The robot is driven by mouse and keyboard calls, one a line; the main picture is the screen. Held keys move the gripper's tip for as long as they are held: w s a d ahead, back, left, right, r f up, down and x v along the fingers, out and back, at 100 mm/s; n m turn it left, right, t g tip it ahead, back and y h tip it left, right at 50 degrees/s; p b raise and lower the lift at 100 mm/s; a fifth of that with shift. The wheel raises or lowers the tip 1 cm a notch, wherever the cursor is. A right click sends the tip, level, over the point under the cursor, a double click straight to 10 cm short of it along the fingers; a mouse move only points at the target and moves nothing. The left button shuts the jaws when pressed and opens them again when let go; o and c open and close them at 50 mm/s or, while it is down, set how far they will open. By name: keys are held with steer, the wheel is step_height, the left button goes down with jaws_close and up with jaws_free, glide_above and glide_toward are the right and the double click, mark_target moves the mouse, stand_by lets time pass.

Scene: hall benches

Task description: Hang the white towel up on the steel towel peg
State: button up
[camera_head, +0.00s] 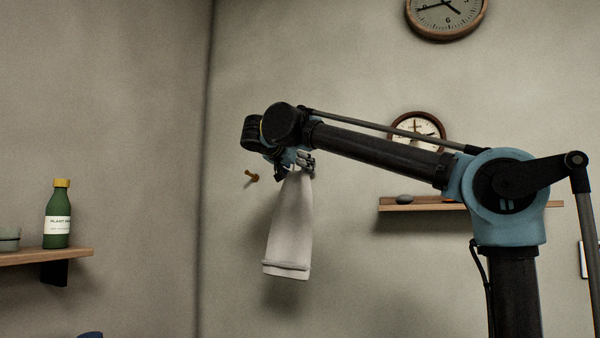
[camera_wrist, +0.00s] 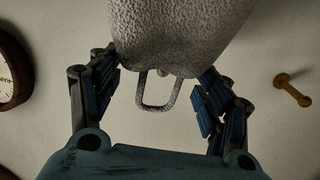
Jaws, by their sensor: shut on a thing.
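The white towel (camera_head: 289,230) hangs straight down from my gripper (camera_head: 302,162) in the head view, in front of the back wall. In the wrist view the towel (camera_wrist: 185,35) fills the top middle, and its grey hanging loop (camera_wrist: 157,92) sticks out between the fingers of my gripper (camera_wrist: 160,82). The fingers are shut on the towel's upper end. A brown-orange peg (camera_head: 252,176) is on the wall just left of my gripper, apart from the towel; it also shows at the right in the wrist view (camera_wrist: 293,90). I cannot make out a steel-coloured peg.
Two round clocks (camera_head: 446,12) (camera_head: 417,125) hang there. A left shelf (camera_head: 45,255) holds a green bottle (camera_head: 57,215).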

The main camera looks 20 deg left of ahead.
steer(key=shift+w+a+r+x, duration=0.1)
steer(key=shift+a+r+x, duration=0.1)
steer(key=shift+x, duration=1.35)
steer(key=shift+w+a+r+x, duration=0.1)
steer(key=shift+a+r+x, duration=0.05)
steer(key=shift+x, duration=1.4)
steer(key=shift+a+r+x, duration=0.15)
steer(key=shift+r+x, duration=0.05)
steer(key=shift+x, duration=1.35)
steer(key=shift+w+f, duration=0.6)
steer(key=shift+f, duration=0.1)
steer(key=o, duration=1.5)
steer(key=shift+s, duration=0.1)
steer(key=v, duration=1.1)
steer(key=shift+s+a, duration=0.15)
steer(key=shift+s, duration=0.15)
